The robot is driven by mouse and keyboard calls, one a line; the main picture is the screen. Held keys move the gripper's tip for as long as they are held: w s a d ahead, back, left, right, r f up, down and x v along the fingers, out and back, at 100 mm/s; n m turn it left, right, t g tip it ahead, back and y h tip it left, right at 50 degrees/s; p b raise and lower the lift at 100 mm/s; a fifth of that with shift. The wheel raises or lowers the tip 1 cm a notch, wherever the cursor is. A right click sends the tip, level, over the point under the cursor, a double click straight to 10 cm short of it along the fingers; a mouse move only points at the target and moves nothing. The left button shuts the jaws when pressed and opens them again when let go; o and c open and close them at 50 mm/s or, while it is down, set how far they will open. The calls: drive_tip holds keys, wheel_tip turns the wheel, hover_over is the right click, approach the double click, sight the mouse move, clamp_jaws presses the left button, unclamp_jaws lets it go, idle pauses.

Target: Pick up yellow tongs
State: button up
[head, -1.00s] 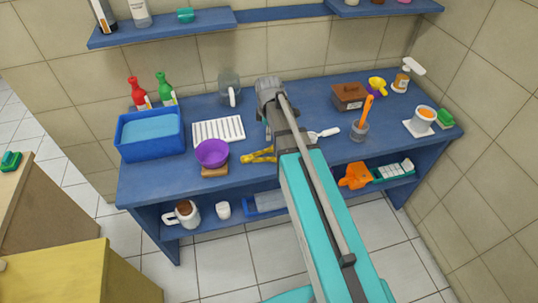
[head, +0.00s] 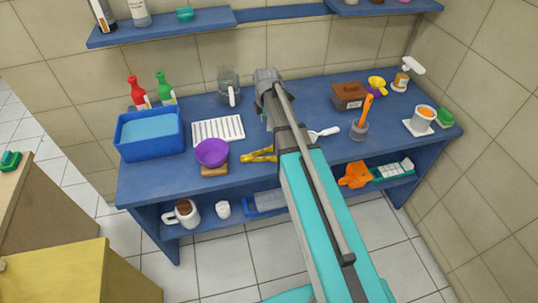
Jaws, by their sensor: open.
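The yellow tongs (head: 258,156) lie on the blue counter (head: 240,181) in the head view, near its front edge and right of the purple bowl. Their right end meets the outline of my arm, so part may be hidden. My gripper (head: 267,119) is mostly hidden behind my arm; only a small grey part shows at the arm's left side, farther back than the tongs. It looks apart from them. The jaws are open, and I see nothing held.
A purple bowl (head: 211,152) on a wooden block stands left of the tongs. A white rack (head: 218,130) and blue basin (head: 150,133) lie farther left. A white-headed utensil (head: 324,133) and a cup with an orange utensil (head: 360,129) are right of my arm.

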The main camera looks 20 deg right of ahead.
drive_tip(key=shift+f+b, duration=4.05)
drive_tip(key=shift+f, duration=0.15)
drive_tip(key=shift+s+a+f+b, duration=0.1)
drive_tip(key=shift+s+f+b, duration=0.05)
drive_tip(key=shift+f+b, duration=2.45)
clamp_jaws()
